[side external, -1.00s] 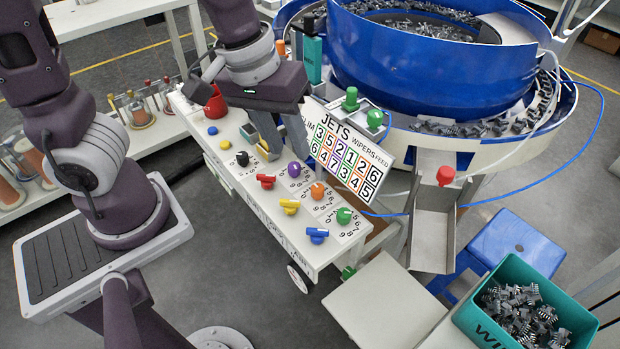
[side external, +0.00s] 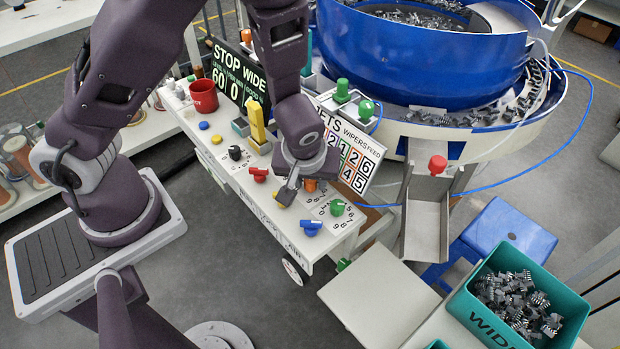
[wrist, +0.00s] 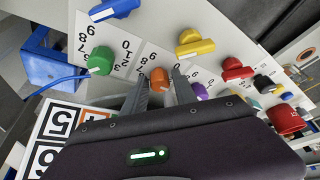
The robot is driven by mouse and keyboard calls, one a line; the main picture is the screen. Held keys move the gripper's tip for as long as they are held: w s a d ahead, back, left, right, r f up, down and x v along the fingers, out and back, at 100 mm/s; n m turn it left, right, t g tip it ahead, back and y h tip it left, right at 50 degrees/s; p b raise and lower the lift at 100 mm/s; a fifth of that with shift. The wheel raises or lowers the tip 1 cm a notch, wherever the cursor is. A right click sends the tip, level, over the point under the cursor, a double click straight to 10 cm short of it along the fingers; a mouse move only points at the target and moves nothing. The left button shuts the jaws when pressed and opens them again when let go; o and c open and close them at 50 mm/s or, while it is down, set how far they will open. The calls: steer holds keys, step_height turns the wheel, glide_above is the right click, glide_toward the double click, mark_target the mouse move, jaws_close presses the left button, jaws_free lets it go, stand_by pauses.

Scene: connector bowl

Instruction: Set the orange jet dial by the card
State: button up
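The orange dial (side external: 310,185) sits on the white panel, mostly hidden behind my gripper (side external: 299,190) in the side view. In the wrist view the orange dial (wrist: 159,77) shows between the two spread fingertips of my gripper (wrist: 160,83), with a gap visible on each side. I cannot tell how deep the fingers reach or what the dial points at. The card (side external: 362,160) with coloured number boxes leans behind the panel; my wrist covers its left part. A piece of the card (wrist: 60,125) shows in the wrist view.
Close around are a green dial (side external: 337,207), blue switch (side external: 311,227), yellow switch (wrist: 197,42), red switch (side external: 259,174), purple dial (wrist: 199,91) and black dial (side external: 235,153). A yellow bar (side external: 256,122) stands upright on the panel. A red mug (side external: 203,96) is farther back.

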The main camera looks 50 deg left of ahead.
jaws_close()
steer(key=shift+m, duration=0.3)
steer(key=m+h, duration=0.1)
steer(key=m, duration=0.2)
steer(key=m+t+h, duration=0.1)
steer(key=m, duration=0.2)
steer(key=shift+s+a+h, duration=0.1)
steer(key=shift+a+h, duration=0.1)
steer(key=shift+h, duration=0.1)
steer(key=m+h, duration=0.1)
steer(key=m, duration=0.3)
steer(key=shift+a, duration=0.1)
steer(key=shift+m+h, duration=0.8)
steer(key=shift+m, duration=1)
steer(key=shift+g, duration=0.3)
